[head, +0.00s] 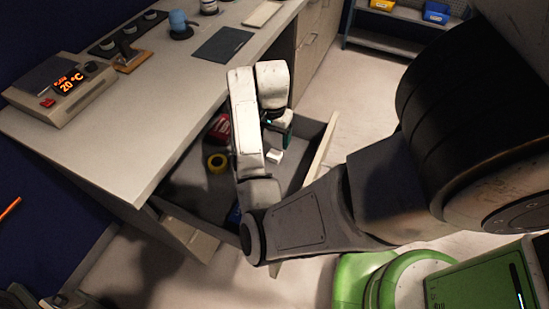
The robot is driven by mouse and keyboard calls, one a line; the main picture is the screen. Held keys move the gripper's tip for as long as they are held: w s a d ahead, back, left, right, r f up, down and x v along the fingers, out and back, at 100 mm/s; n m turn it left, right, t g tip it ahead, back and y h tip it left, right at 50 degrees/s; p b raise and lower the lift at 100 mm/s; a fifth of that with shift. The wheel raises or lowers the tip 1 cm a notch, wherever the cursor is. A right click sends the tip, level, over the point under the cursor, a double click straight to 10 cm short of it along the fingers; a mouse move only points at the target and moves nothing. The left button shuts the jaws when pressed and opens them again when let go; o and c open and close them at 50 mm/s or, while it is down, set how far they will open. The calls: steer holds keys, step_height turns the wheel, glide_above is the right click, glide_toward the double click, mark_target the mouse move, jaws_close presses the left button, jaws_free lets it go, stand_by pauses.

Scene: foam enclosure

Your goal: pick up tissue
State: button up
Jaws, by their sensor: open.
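A small white piece (274,157), which looks like the tissue, lies in the open drawer (190,180) below the counter. My gripper (281,137) hangs over the drawer, pointing down, just above and close to the white piece. Its jaws are open. It is small and dark in this view, so I cannot tell whether it touches the white piece. My white forearm hides part of the drawer's middle.
In the drawer, a yellow ring-shaped roll (217,162) and a red object (220,127) lie left of my arm. The drawer's front panel (323,150) stands close on the right. The counter (150,120) edge overhangs on the left. Open floor (345,95) lies beyond.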

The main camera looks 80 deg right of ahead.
mark_target(275, 154)
steer(key=shift+s+f, duration=0.15)
steer(key=shift+f, duration=1.65)
steer(key=shift+s+f, duration=0.1)
steer(key=shift+f, duration=1.65)
steer(key=c, duration=1.1)
